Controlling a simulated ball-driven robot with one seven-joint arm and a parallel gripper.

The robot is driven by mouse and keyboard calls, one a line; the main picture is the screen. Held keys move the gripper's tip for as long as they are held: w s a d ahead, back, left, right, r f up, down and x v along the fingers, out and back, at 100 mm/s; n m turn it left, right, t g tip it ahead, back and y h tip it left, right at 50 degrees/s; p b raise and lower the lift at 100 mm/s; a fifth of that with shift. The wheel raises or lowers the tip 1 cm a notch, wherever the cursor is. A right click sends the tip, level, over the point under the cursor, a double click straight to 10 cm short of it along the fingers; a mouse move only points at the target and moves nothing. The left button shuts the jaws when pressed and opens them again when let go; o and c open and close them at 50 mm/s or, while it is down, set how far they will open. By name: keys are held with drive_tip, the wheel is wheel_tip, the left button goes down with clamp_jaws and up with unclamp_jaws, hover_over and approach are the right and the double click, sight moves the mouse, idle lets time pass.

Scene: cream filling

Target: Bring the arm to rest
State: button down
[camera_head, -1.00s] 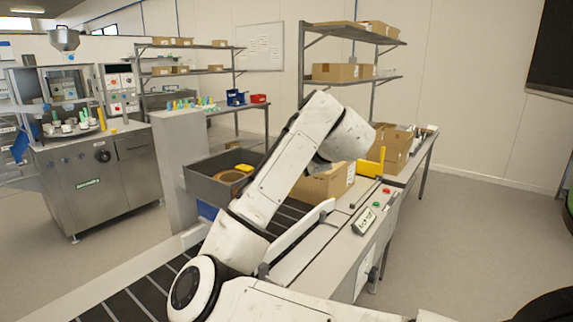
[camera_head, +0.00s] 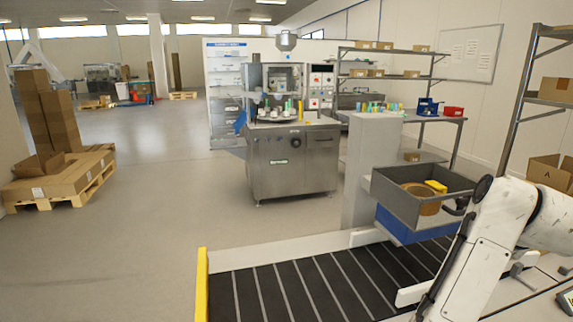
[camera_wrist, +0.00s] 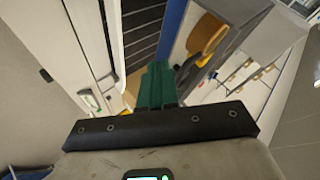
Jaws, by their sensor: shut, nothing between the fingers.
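My white arm (camera_head: 487,238) stands at the right of the head view, bent at a joint, with its upper link running out past the right edge. My gripper (camera_wrist: 156,82) shows in the wrist view as two green fingers shut together with nothing between them. Its end does not show clearly in the head view. In the wrist view the fingers point towards the conveyor side, apart from the things beyond as far as I can tell.
A black slatted conveyor (camera_head: 300,290) with a yellow end post (camera_head: 202,285) lies in front. A grey bin (camera_head: 400,198) holding a round brown item stands beside my arm. A steel machine (camera_head: 292,160) stands behind. The floor at left is clear up to a pallet of boxes (camera_head: 62,180).

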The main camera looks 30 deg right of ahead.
drive_tip(key=s+a+f+n+g+y, duration=0.1)
drive_tip(key=a+f+n, duration=0.5)
drive_tip(key=f, duration=0.4)
drive_tip(key=s+a+f+n+g+y, duration=0.15)
drive_tip(key=a+f+n, duration=0.25)
drive_tip(key=a+f, duration=0.5)
drive_tip(key=s+a+f+n+g+y, duration=0.3)
drive_tip(key=s+a+f+n, duration=0.5)
drive_tip(key=s+a+f, duration=0.7)
drive_tip(key=shift+s+a+g+y, duration=0.2)
drive_tip(key=shift+a+g+y, duration=0.15)
drive_tip(key=shift+a+g, duration=0.15)
drive_tip(key=shift+d, duration=0.1)
